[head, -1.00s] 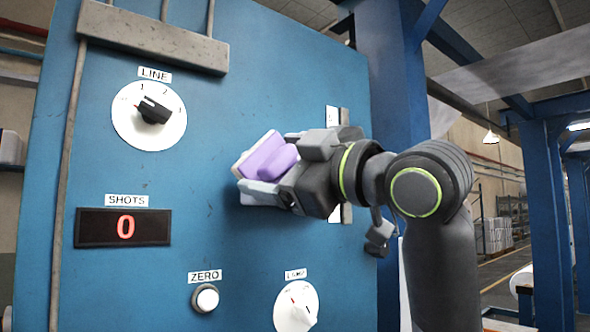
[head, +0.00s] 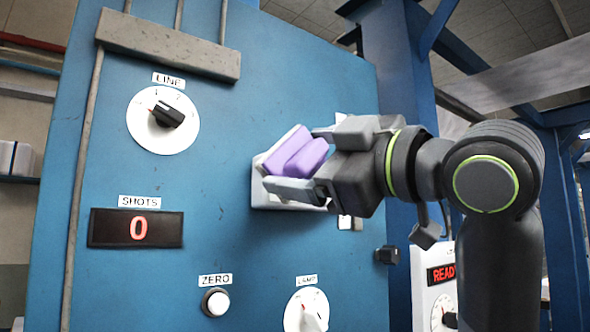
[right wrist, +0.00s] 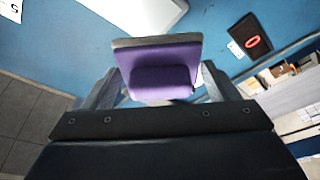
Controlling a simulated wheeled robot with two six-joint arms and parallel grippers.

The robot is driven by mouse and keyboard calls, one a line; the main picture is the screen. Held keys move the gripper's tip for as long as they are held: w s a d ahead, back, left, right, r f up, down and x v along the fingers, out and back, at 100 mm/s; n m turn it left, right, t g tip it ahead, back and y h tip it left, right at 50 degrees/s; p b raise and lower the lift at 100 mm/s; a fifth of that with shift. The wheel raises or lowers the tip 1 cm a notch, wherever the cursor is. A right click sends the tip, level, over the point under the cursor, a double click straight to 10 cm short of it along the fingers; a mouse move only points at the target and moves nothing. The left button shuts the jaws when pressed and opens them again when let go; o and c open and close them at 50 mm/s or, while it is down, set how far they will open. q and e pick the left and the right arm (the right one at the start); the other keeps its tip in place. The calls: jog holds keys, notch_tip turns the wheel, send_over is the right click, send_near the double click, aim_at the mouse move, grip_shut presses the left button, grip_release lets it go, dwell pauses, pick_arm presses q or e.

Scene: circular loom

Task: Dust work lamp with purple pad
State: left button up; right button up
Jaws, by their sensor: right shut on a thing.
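The purple pad (head: 290,155) is in my right gripper (head: 318,160), in front of the blue panel. In the right wrist view the pad (right wrist: 160,68) is a flat purple plate with a grey edge and a raised purple block between the fingers. The right gripper (right wrist: 160,90) is shut on that block. A white-framed fixture (head: 261,192) on the panel shows behind the pad, partly hidden; I cannot tell whether it is the work lamp or whether the pad touches it. A white plate (right wrist: 145,12) shows beyond the pad in the right wrist view. My left gripper is out of view.
The blue panel (head: 225,120) carries a LINE dial (head: 163,120), a SHOTS display (head: 136,228) reading 0, a ZERO button (head: 216,302) and a lower dial (head: 306,310). A grey bar (head: 168,45) juts out at the top. A READY unit (head: 436,285) stands at the right.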

jog(key=shift+s+d, duration=0.25)
jog(key=shift+s, duration=0.1)
jog(key=shift+b+v, duration=0.5)
jog(key=shift+v, duration=0.4)
jog(key=shift+s+d+r, duration=0.15)
jog(key=shift+s+d, duration=0.15)
jog(key=shift+s, duration=0.35)
jog(key=shift+w+a, duration=0.1)
jog(key=shift+a, duration=0.05)
